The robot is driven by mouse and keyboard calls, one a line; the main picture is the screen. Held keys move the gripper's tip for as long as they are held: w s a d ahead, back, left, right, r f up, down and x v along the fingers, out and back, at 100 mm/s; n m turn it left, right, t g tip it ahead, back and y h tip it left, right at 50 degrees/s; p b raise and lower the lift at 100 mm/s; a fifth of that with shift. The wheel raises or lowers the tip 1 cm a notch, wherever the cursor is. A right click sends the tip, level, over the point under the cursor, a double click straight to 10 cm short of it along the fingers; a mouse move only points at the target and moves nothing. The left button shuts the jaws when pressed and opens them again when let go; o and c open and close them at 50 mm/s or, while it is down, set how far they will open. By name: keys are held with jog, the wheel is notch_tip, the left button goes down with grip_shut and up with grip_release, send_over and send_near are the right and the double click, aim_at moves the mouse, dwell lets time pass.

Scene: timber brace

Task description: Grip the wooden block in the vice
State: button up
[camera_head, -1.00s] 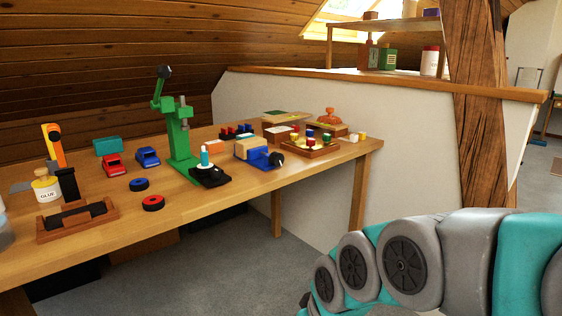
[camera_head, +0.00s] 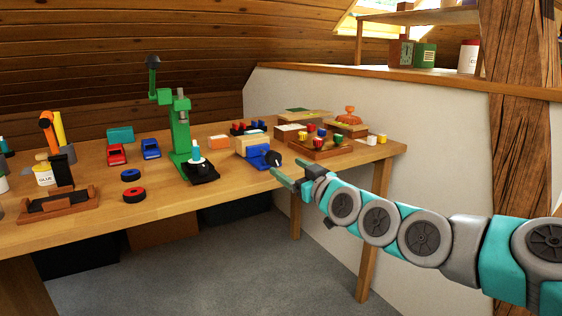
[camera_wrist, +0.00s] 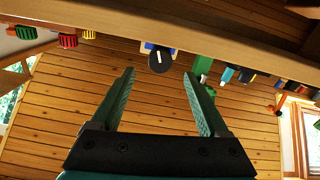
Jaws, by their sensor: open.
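The blue vice (camera_head: 262,156) sits near the table's front edge in the head view, with a black knob (camera_head: 273,157) facing the front. A light wooden block (camera_head: 251,144) lies in or on the vice; I cannot tell if it is clamped. My gripper (camera_head: 288,172) is open and empty, just in front of the table edge and to the right of the vice knob. In the wrist view my gripper (camera_wrist: 161,80) has its fingers apart, with the vice's black knob (camera_wrist: 161,60) beyond them. The block is not clear in the wrist view.
A green drill press (camera_head: 181,130) stands left of the vice. A tray (camera_head: 325,149) with colored pieces is to its right. Open floor is in front of the table (camera_head: 228,190).

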aim_at(276, 160)
jog(key=shift+p+x, duration=0.35)
jog(key=shift+x, duration=2.5)
grip_shut()
